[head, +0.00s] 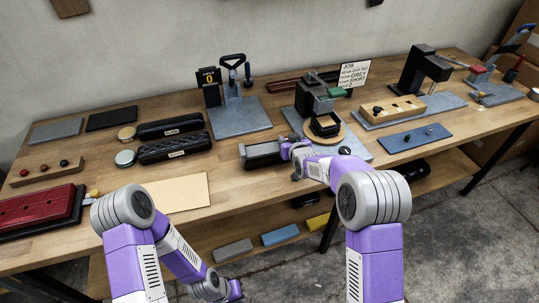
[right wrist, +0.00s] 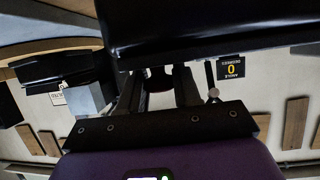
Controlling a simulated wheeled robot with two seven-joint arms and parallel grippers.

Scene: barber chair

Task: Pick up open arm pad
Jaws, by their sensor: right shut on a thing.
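A long black arm pad (head: 263,153) with an open-looking top is at the front middle of the table. My right gripper (head: 290,151) is shut on its right end. In the right wrist view the black pad (right wrist: 215,28) fills the top, and the fingers of my right gripper (right wrist: 158,80) reach up to it. Whether the pad is clear of the table I cannot tell. My left gripper (head: 234,291) hangs low in front of the table, away from the pad; its fingers are too unclear to judge.
A fixture with a black square frame (head: 325,126) is close on the right. A tan board (head: 178,193) lies front left.

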